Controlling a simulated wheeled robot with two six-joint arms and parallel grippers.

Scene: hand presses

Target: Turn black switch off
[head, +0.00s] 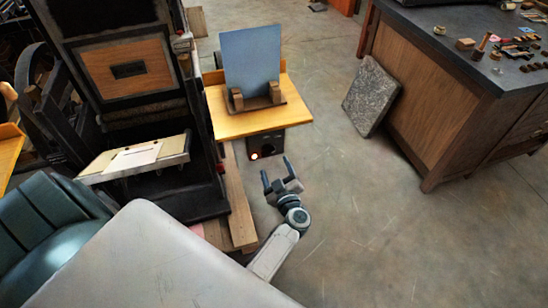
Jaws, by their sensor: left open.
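A small black switch box (268,145) is mounted under the front of a wooden shelf beside the press. A small lit light shows at its lower left. Its dark knob is too small to read, so I cannot tell its position. My left gripper (277,167) is open and empty, just below and in front of the switch box in the picture, with its fingers pointing up toward it. I see no contact between them. My right gripper is not in view.
The wooden shelf (235,124) overhangs the switch and carries an upright grey-blue plate (250,62) in a stand. A dark hand press (125,70) stands to the left. A stone slab (370,95) leans on a workbench (440,95) at right. The floor between is clear.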

